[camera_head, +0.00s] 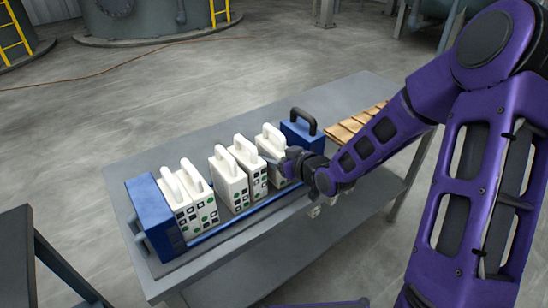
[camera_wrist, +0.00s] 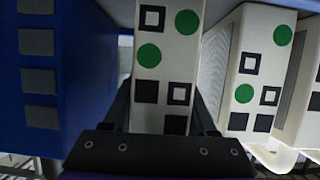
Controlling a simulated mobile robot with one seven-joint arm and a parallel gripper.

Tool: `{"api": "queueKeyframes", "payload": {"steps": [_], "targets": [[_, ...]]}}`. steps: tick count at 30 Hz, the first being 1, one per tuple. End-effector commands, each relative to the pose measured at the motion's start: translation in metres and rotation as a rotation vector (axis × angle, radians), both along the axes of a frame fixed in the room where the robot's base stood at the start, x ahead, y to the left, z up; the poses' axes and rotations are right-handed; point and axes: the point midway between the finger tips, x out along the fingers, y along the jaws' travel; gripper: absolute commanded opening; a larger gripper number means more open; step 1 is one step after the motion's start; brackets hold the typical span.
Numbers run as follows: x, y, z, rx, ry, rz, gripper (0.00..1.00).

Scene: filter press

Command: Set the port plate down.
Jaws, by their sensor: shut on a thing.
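White port plates with top handles and fronts patterned in dark squares and green dots stand in a row on the blue-railed press. My gripper (camera_head: 292,168) is at the front of the rightmost white plate (camera_head: 268,143). In the wrist view my gripper (camera_wrist: 164,98) is shut on this plate (camera_wrist: 166,62), one finger along each side. The plate looks upright and in line with the row. The gripper hides its lower front in the head view, so I cannot tell whether its base touches the rails.
A blue end block with a black handle (camera_head: 301,130) stands right of the held plate. Another blue block (camera_head: 155,218) closes the left end. Neighbouring white plates (camera_head: 228,178) stand close on the left. Tan slats (camera_head: 352,125) lie on the grey table (camera_head: 345,92) behind my arm.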

Motion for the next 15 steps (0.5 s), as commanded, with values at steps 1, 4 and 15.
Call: {"api": "queueKeyframes", "payload": {"steps": [1,4,15], "targets": [[0.0004,0.0,0.0009,0.0,-0.002,0.0,0.0],[0.0004,0.0001,-0.0024,0.0,-0.002,0.0,0.0],[-0.0001,-0.0001,-0.0032,0.0,0.001,0.0,0.87]]}}
